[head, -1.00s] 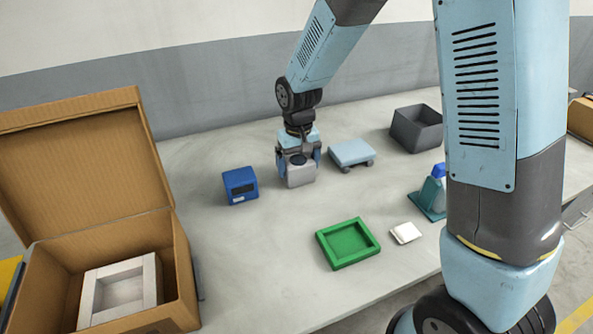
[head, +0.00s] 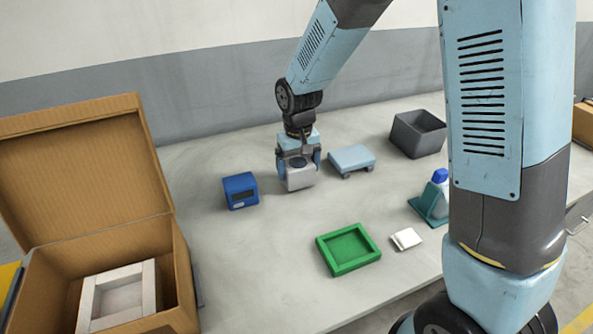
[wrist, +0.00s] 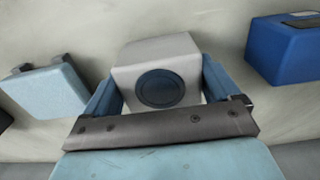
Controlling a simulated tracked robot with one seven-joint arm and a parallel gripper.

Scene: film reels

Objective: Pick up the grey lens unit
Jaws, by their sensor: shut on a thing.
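The grey lens unit (head: 300,179) is a light grey block with a dark round lens. It is between the fingers of my gripper (head: 298,164), at the back middle of the table. In the wrist view the lens unit (wrist: 158,52) sits between two blue fingers, with its dark lens facing the camera. My gripper (wrist: 160,95) is shut on it. In the head view I cannot tell for sure whether its underside touches the table.
A blue box (head: 240,190) stands left of the gripper and a light blue platform (head: 351,159) close on its right. A dark grey bin (head: 418,134), a green tray (head: 349,249), a white item (head: 406,239) and an open cardboard box (head: 184,270) stand around. The table centre is clear.

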